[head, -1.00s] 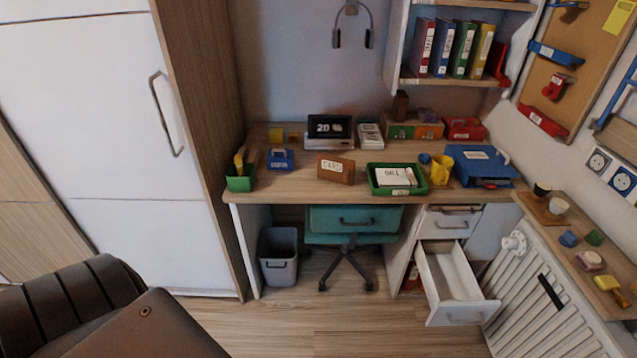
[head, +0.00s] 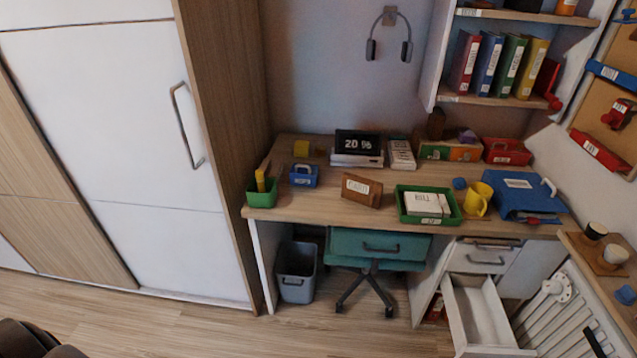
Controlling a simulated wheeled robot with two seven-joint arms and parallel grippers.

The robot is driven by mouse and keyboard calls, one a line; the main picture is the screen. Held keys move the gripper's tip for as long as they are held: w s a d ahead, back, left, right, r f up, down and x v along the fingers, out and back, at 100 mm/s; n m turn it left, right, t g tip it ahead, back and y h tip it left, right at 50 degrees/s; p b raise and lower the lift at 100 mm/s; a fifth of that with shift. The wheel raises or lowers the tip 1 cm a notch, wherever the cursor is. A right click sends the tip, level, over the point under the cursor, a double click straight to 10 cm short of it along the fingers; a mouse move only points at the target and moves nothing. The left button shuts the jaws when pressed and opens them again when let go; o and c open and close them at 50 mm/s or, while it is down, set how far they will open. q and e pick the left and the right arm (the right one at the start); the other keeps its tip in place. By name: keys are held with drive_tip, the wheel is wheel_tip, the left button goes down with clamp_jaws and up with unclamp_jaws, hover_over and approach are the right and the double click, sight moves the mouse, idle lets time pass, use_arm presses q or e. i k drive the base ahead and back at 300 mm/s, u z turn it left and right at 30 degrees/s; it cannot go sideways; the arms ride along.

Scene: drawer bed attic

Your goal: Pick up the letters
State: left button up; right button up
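White papers (head: 422,202), which look like letters, lie in a green tray (head: 451,216) at the front of the desk. Printed text shows on the top one, but it is too small to read surely. A brown holder (head: 361,190) with a white label stands on the desk left of the tray. Neither of my grippers is in view.
The wooden desk (head: 330,206) also bears a green pen box (head: 262,198), a yellow mug (head: 477,199) and a blue case (head: 519,198). An open drawer (head: 480,316) juts out below right. A teal chair (head: 378,247) and a bin (head: 297,272) stand under the desk. Floor in front is clear.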

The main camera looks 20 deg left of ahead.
sight(358, 189)
drive_tip(key=u, duration=0.15)
drive_tip(key=i, duration=1.15)
drive_tip(key=z, duration=0.85)
